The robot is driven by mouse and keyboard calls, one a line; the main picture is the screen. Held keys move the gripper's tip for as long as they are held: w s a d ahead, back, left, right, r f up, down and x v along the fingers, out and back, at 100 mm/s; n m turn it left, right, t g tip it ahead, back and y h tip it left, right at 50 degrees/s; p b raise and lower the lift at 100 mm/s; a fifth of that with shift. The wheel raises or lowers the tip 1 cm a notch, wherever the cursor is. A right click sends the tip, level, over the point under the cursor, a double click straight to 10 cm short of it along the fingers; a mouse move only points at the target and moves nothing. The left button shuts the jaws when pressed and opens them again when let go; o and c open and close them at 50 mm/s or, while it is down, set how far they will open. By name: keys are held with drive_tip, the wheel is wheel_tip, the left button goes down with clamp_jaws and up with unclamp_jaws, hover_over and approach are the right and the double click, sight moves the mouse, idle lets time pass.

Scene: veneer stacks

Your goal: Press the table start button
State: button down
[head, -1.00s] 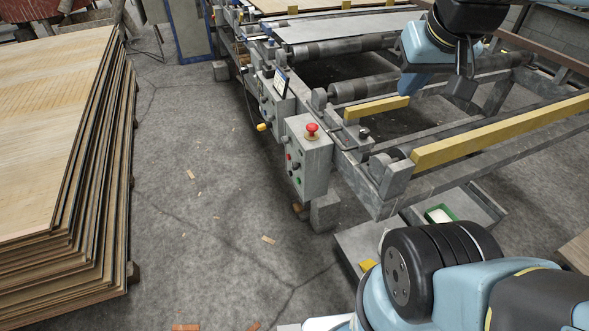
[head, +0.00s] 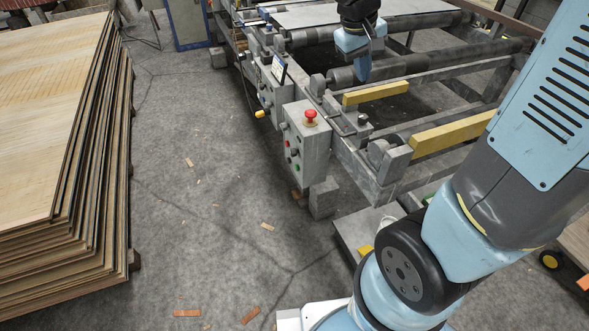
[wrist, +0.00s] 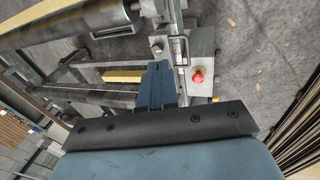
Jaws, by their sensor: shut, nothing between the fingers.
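A grey control box (head: 313,140) is fixed to the side of the roller table (head: 372,150). A red mushroom button (head: 310,117) stands on its top. Several small buttons sit on its front face, red ones and a green button (head: 295,168) low down. No label is legible. My gripper (head: 363,78) is shut and empty, fingers down, above the rollers and beyond the box. In the wrist view, the blue fingers (wrist: 160,84) are left of the box top (wrist: 203,66) and its red button (wrist: 197,76). The front buttons are hidden there.
A second control box (head: 275,92) with a small screen is farther along the frame. Yellow bars (head: 376,94) lie along the near rollers. A tall veneer stack (head: 50,130) stands at the left. The floor between stack and table is open, with scattered wood scraps.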

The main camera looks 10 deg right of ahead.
drive_tip(key=w+a+f+n+h, duration=0.3)
drive_tip(key=w+a+f, duration=0.2)
drive_tip(key=w+f, duration=0.5)
drive_tip(key=n+t+h, duration=0.2)
drive_tip(key=n+h, duration=0.2)
hover_over(296, 168)
drive_tip(key=s, duration=0.5)
wheel_tip(296, 168, down, 13)
drive_tip(key=a+f+n+t, duration=0.3)
drive_tip(key=a+f+n, duration=0.1)
drive_tip(key=f, duration=0.6)
drive_tip(key=a+f+n+t+y, duration=0.1)
drive_tip(key=a+f+n+t, duration=0.3)
drive_tip(key=f, duration=0.6)
drive_tip(key=a+f+n+t+y, duration=0.1)
drive_tip(key=a+f+n+t, duration=0.2)
drive_tip(key=f, duration=0.7)
drive_tip(key=shift+w+a+n+t, duration=0.3)
drive_tip(key=shift+a+n, duration=0.5)
drive_tip(key=shift+n, duration=0.3)
drive_tip(key=w+d, duration=0.2)
drive_tip(key=d, duration=0.6)
drive_tip(key=shift+w+d, duration=0.15)
drive_tip(key=shift+d, duration=0.15)
drive_tip(key=shift+d, duration=0.1)
drive_tip(key=shift+w+d+r, duration=0.1)
drive_tip(key=shift+w+d, duration=0.05)
drive_tip(key=shift+d, duration=0.1)
